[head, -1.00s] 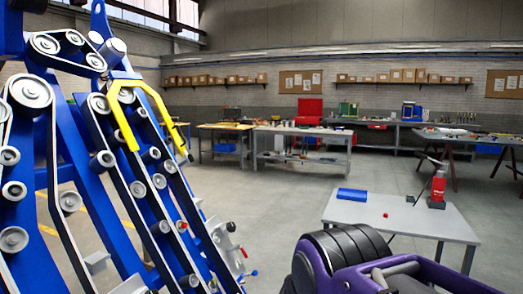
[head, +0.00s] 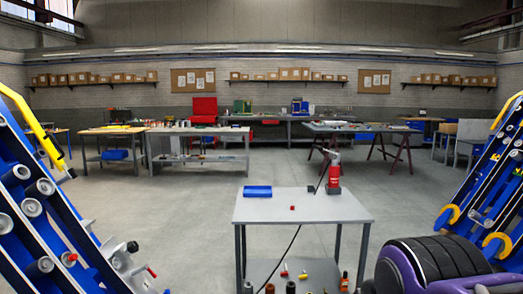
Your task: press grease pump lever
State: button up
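The grease pump (head: 333,178) is a red upright cylinder on a dark base. It stands on the right half of a small grey table (head: 268,209) ahead of me in the head view. A thin dark rod slants beside the pump on its left; I cannot tell at this size whether it is the lever or part of the hose. A black hose (head: 293,243) hangs over the table's front edge. My gripper is not in view; only purple and black parts of my own body show at the lower right.
Blue harvester frames stand left (head: 50,215) and right (head: 490,190). Open floor surrounds the table; workbenches (head: 200,130) line the back.

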aim_at(313, 145)
jog(key=i+z, duration=0.1)
jog(key=z, duration=0.35)
jog(key=i+l, duration=0.1)
jog(key=i, duration=0.4)
jog(key=i+u, duration=0.1)
jog(key=i, duration=0.45)
jog(key=i+l+u, duration=0.1)
jog(key=i, duration=0.4)
jog(key=i+l, duration=0.25)
jog(key=i, duration=0.3)
jog(key=i+l+u, duration=0.1)
jog(key=i, duration=0.4)
jog(key=i+l, duration=0.3)
jog(key=i, duration=0.2)
jog(key=j+u, duration=0.05)
